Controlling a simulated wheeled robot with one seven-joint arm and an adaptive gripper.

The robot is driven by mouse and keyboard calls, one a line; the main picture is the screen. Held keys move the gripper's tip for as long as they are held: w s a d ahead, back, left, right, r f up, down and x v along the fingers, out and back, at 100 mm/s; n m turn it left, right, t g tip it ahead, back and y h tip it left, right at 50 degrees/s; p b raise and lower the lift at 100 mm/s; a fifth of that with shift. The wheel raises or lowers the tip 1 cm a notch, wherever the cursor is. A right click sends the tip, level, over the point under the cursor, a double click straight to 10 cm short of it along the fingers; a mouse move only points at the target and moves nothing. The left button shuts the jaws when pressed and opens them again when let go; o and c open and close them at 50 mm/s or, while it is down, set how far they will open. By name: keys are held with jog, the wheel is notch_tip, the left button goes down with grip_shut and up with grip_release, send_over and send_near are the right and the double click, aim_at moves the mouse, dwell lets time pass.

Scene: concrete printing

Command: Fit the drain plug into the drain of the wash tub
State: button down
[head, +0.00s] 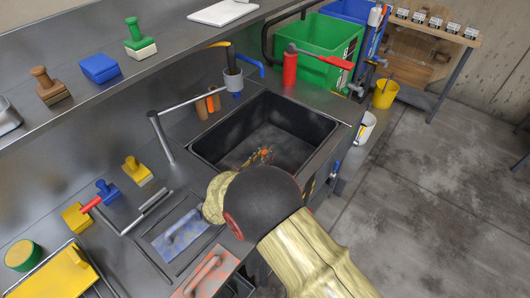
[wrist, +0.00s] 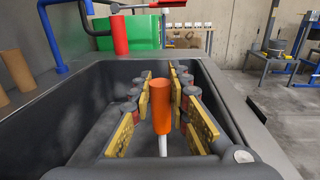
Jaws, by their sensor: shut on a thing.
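The wash tub (head: 222,167) is a black rectangular basin set into the metal counter; its walls surround the view in the wrist view (wrist: 85,95). My gripper (head: 257,158) is inside the tub's outline, partly hidden behind my dark wrist in the head view. In the wrist view my gripper (wrist: 163,105) has its yellow finger pads on both sides of an upright orange cylinder with a pale lower end, which I take as the drain plug (wrist: 162,103). It is a small orange spot in the head view (head: 265,151). I cannot make out the drain.
A red bottle (head: 290,70) and green bin (head: 318,52) stand behind the tub. Floor on the right is open.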

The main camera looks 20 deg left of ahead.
jog(key=shift+f+b, duration=0.5)
jog(key=shift+f, duration=0.6)
jog(key=c, duration=1.7)
grip_release()
jog(key=shift+o, duration=0.4)
